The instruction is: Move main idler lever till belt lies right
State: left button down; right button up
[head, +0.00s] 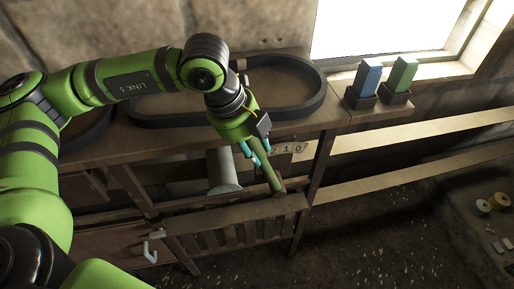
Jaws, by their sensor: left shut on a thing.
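An olive-green lever (269,174) stands tilted at the front of the wooden bench, its lower end at a wooden rail. My left gripper (255,153), with teal fingers, is shut on its upper part. A plate with the digits 2, 1, 0 (289,148) is just right of the lever. Two flat tan belt runs leave the bench to the right, an upper one (420,133) and a lower one (410,177). The gripper and bench hide how the belt sits on its pulleys. My right gripper is out of view.
Dark oval loops (322,92) lie on the bench top. A blue block (369,78) and a green block (403,75) stand in dark holders by the window. A grey cone-like part (222,172) is left of the lever. A white hooked handle (151,246) is low at left.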

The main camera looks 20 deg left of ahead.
pick_arm(q)
jog(key=c, duration=0.9)
grip_release()
jog(key=shift+s+a+f, duration=0.1)
jog(key=shift+a+f, duration=0.05)
jog(key=shift+f, duration=0.05)
jog(key=shift+c, duration=0.2)
jog(key=shift+a, duration=0.1)
jog(key=shift+r, duration=0.1)
jog(key=shift+r, duration=0.45)
jog(key=v, duration=1.1)
jog(key=shift+a, duration=0.1)
